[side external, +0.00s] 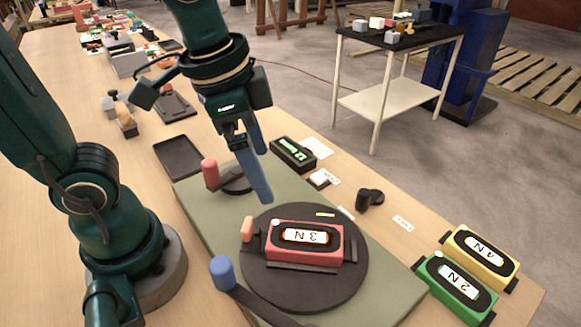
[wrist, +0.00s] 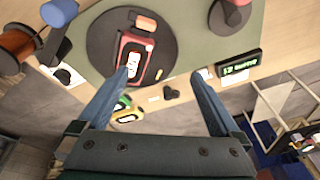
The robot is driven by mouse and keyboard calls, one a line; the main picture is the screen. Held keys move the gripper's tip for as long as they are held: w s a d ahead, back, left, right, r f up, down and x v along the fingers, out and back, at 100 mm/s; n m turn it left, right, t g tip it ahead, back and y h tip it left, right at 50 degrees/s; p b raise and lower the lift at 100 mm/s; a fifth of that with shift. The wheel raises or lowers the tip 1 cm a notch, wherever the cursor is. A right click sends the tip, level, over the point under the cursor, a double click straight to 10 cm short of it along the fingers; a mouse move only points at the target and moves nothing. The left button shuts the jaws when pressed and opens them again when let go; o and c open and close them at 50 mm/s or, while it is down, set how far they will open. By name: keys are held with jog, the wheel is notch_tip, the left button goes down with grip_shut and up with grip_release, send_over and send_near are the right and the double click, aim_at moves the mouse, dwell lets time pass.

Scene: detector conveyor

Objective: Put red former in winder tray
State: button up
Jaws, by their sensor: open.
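The red former (side external: 304,241), labelled 3 N, lies flat on the black round plate (side external: 345,285) of the green-based winder. It also shows in the wrist view (wrist: 149,70). Black bars lie along its sides, and a small orange-topped piece (side external: 247,229) stands at its left end. My gripper (side external: 260,188) is open and empty, above the winder and behind the red former in the side view. In the wrist view its two blue fingers (wrist: 160,76) are spread wide, with nothing between them. An empty shallow black tray (side external: 178,155) lies behind the winder; I cannot tell whether it is the winder tray.
A red-knobbed post (side external: 210,173) and a blue-knobbed arm (side external: 222,272) stand up from the winder. A black box with a green display (side external: 293,154) is behind it. Green (side external: 455,289) and yellow (side external: 481,257) formers lie at the right table edge. A copper spool (wrist: 17,50) shows in the wrist view.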

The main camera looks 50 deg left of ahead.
aim_at(284, 235)
jog(key=d+f+m+g, duration=0.2)
jog(key=w+d+f, duration=0.1)
jog(key=d+f, duration=0.1)
jog(key=shift+m+g+y, duration=0.3)
jog(key=shift+m+g, duration=0.1)
jog(key=shift+s+d+f, duration=0.2)
jog(key=shift+s+f, duration=0.05)
jog(key=shift+f, duration=2.7)
grip_shut()
jog(key=shift+r, duration=0.1)
